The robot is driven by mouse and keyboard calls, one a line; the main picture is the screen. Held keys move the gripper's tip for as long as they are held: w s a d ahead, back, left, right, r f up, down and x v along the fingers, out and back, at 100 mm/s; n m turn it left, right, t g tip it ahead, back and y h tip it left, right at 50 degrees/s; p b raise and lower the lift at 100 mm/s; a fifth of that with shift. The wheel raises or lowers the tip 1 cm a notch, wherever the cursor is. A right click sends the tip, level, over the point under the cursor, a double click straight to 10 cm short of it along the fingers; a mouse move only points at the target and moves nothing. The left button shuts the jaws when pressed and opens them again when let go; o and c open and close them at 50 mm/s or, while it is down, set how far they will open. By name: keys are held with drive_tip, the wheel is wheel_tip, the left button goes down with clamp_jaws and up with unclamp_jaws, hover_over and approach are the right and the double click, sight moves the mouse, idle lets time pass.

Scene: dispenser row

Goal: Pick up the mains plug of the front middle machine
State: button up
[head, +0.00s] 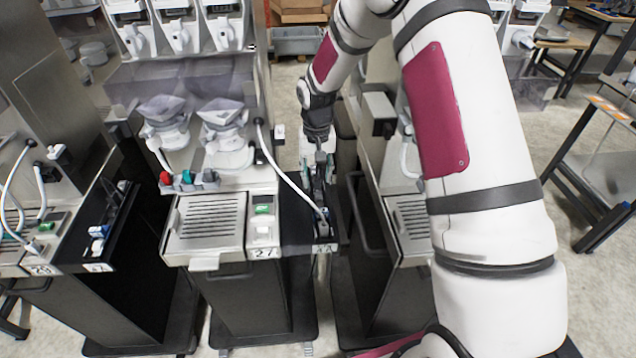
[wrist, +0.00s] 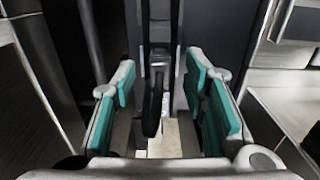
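The front middle machine (head: 215,225) carries the label 27. A white cable (head: 290,182) runs from its upright down to a small light plug end (head: 325,213) in the narrow black side tray (head: 328,242) on its right. My gripper (head: 318,178) points down over the rear part of this tray, behind the plug end. In the wrist view my gripper (wrist: 160,112) has its teal-padded fingers apart. A dark upright bar and a pale block (wrist: 172,138) show between and beyond the fingers. I cannot tell whether the block is a plug, and I see no contact.
A machine with a similar tray (head: 98,240) stands at the left. Another machine (head: 410,225) stands close on the right, partly hidden by my arm. Jugs (head: 225,135) and coloured knobs (head: 188,178) are left of the cable. Open floor lies far right.

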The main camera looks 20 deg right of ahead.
drive_tip(key=shift+f, duration=0.8)
drive_tip(key=shift+c, duration=0.2)
clamp_jaws()
drive_tip(key=shift+r, duration=0.1)
drive_tip(key=shift+w+r, duration=0.1)
drive_tip(key=shift+r, duration=0.3)
drive_tip(key=r, duration=0.1)
drive_tip(key=r+b, duration=0.1)
drive_tip(key=shift+s+r, duration=0.35)
drive_tip(key=s+d+r, duration=0.1)
drive_tip(key=s, duration=1.4)
drive_tip(key=shift+s+r, duration=0.2)
drive_tip(key=shift+s, duration=0.05)
drive_tip(key=shift+r+p, duration=0.55)
drive_tip(key=shift+r, duration=0.5)
